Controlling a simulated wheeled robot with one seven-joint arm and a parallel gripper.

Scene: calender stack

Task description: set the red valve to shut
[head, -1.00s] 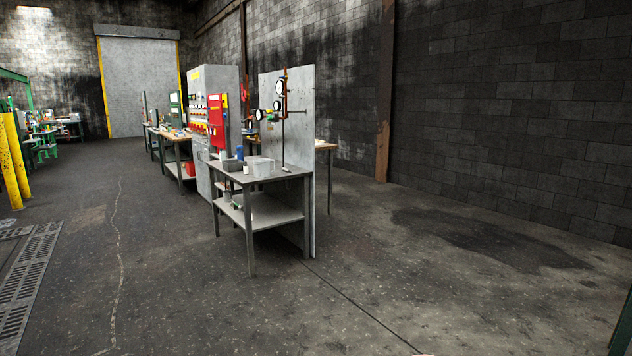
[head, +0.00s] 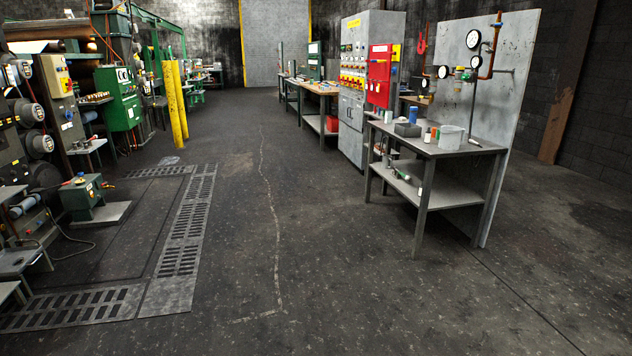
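On the right, a grey upright panel (head: 503,128) carries copper pipes (head: 491,60) and several round gauges (head: 473,39). A small valve-like fitting (head: 464,74) with green and red on it sits on the pipework between the gauges. It is too small to tell which part is a red valve or how its handle is set. A red hook-shaped item (head: 422,40) shows at the panel's left edge. My gripper is not in the head view.
A grey table (head: 455,153) with a container (head: 447,137) and bottles stands before the panel. A red box (head: 380,75) and grey cabinet (head: 352,125) are behind it. Machinery and yellow posts (head: 175,100) stand left. The middle floor is clear.

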